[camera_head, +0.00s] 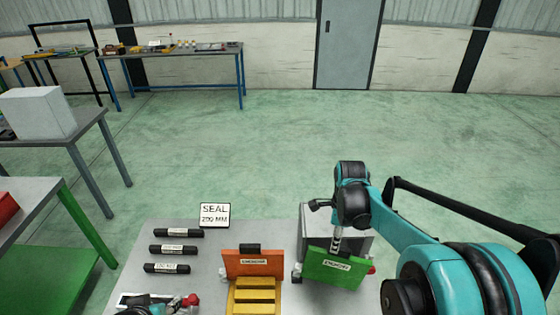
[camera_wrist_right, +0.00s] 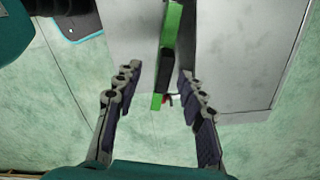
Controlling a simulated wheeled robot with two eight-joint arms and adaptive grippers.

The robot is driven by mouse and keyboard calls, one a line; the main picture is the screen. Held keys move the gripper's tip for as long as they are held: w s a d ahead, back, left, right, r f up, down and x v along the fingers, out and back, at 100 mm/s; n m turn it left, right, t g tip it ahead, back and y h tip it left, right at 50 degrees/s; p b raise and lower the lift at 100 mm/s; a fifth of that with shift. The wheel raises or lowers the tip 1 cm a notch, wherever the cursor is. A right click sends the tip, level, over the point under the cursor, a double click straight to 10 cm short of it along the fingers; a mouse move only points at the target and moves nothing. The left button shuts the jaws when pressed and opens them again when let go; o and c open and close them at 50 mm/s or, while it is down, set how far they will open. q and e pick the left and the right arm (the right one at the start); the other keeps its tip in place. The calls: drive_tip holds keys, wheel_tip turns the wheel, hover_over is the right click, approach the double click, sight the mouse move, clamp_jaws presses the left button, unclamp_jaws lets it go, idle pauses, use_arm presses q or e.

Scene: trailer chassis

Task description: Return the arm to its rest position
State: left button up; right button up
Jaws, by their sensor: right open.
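My right arm reaches in from the right in the head view, its wrist over a grey box (camera_head: 308,222) on the table. My right gripper (camera_head: 337,240) is mostly hidden under the wrist, close to a green labelled panel (camera_head: 335,267). In the right wrist view the gripper (camera_wrist_right: 156,82) has its fingers wide apart. The green panel (camera_wrist_right: 173,30) shows edge-on in the gap, with clear space on both sides. At the bottom left of the head view, a small teal and black part (camera_head: 152,309) may be my left gripper; its fingers cannot be made out.
The grey table (camera_head: 205,275) holds several black labelled bars (camera_head: 178,233), a SEAL sign (camera_head: 214,215) and an orange panel (camera_head: 253,262) with yellow slats (camera_head: 254,297). Workbenches stand at the left. The green floor (camera_head: 260,150) behind the table is clear.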

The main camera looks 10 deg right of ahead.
drive_tip(key=s+a+f+n+t+b, duration=0.3)
drive_tip(key=s+a+f+n+b, duration=0.2)
drive_tip(key=n+b, duration=0.3)
drive_tip(key=s+a+f+n+t+b, duration=0.4)
drive_tip(key=s+a+f+n+b, duration=0.2)
drive_tip(key=n, duration=1)
drive_tip(key=shift+s+a+b, duration=0.3)
drive_tip(key=shift+s+b, duration=0.3)
drive_tip(key=shift+b, duration=0.55)
